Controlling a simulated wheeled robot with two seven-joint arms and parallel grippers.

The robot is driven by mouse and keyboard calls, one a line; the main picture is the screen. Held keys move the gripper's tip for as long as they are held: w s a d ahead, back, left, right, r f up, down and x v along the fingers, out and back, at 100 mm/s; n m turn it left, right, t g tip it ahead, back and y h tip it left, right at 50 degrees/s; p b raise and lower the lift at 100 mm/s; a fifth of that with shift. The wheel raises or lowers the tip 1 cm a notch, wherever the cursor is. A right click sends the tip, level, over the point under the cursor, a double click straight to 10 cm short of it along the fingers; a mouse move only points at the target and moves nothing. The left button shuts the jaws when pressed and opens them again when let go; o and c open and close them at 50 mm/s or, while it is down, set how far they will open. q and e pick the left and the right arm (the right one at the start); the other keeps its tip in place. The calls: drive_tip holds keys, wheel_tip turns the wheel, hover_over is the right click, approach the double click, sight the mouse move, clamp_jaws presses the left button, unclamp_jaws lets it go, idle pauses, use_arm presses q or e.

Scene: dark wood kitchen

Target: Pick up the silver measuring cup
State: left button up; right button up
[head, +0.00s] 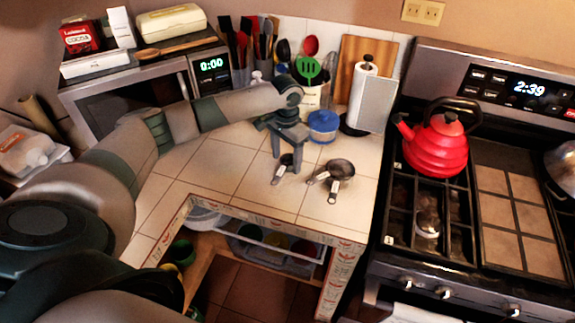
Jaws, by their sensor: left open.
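A small dark-silver measuring cup (286,161) sits on the white tiled counter, its short handle pointing toward the front left. A larger silver measuring cup (341,168) lies to its right, with handle pieces at its left and front; I cannot tell whether more than one cup is nested there. My left gripper (287,153) points down, open, with its fingers at or just above the small cup. From this angle I cannot tell whether they touch it. The gripper partly hides the back of the small cup. My right gripper is not in view.
A blue-lidded container (322,126) stands just behind and right of the left gripper. A paper towel roll (371,103), utensil holders and a microwave (130,95) line the back. A red kettle (436,145) stands on the stove at right. The front counter tiles are clear.

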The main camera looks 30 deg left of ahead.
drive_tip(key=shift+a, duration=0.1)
use_arm(q)
drive_tip(key=c, duration=1.1)
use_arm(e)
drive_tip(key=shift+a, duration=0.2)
use_arm(q)
drive_tip(key=shift+r, duration=0.15)
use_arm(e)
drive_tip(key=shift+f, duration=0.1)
